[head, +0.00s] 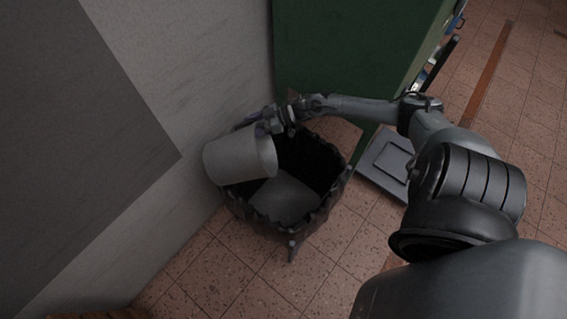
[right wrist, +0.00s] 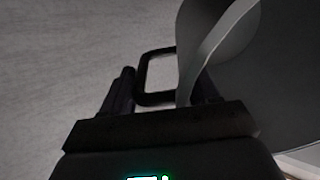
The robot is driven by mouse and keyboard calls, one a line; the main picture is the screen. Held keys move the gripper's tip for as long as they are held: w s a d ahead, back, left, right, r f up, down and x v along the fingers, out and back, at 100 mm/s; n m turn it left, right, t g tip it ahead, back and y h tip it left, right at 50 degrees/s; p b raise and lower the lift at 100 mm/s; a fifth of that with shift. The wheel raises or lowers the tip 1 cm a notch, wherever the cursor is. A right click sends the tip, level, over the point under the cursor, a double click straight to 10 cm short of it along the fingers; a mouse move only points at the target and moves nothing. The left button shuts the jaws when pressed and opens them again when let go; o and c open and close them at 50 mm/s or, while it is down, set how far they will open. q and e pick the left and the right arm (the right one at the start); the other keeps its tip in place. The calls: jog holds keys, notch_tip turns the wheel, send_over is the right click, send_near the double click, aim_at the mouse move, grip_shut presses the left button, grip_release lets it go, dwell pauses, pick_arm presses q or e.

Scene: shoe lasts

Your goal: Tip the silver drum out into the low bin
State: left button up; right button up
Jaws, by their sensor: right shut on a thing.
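The silver drum (head: 232,158) is tipped well over on its side above the left part of the low bin. Its right end is over the bin's opening, and I cannot see inside it in the head view. The low bin (head: 262,226) is dark with a ragged rim and stands on the floor; a pale grey patch shows inside it. My right gripper (head: 270,124) is shut on the drum at its upper edge. In the right wrist view the drum (right wrist: 225,45) and its black handle (right wrist: 143,75) are at the fingers. My left gripper is out of view.
A pale wall (head: 190,70) is close behind and left of the bin. A green cabinet (head: 345,55) stands behind it. A grey flat-topped object (head: 384,165) is to the right. Tiled floor (head: 240,280) is open in front.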

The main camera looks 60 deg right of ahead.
jog(key=w+a+r+g+h+p, duration=0.1)
jog(key=g+p, duration=0.1)
jog(key=p, duration=0.1)
jog(key=w+a+r+g+h+p, duration=0.1)
jog(key=w+r+g+h+p, duration=0.1)
jog(key=g+p, duration=0.1)
jog(key=w+a+r+g+h+p, duration=0.1)
jog(key=w+r+g+h+p, duration=0.1)
jog(key=g+p, duration=0.1)
jog(key=shift+a+p, duration=0.3)
jog(key=shift+p, duration=0.25)
jog(key=shift+w+a+f+g+h, duration=0.2)
jog(key=shift+g+h, duration=0.1)
jog(key=shift+g, duration=0.1)
jog(key=shift+w+b, duration=0.2)
jog(key=shift+b, duration=0.15)
jog(key=shift+w+a+f+g+h+b, duration=0.15)
jog(key=shift+w+a+g+h+b, duration=0.25)
jog(key=shift+g+b, duration=0.45)
jog(key=shift+w+a+f+g+h+b, duration=0.15)
jog(key=shift+g+h+b, duration=0.5)
jog(key=shift+b, duration=0.35)
jog(key=shift+r, duration=0.1)
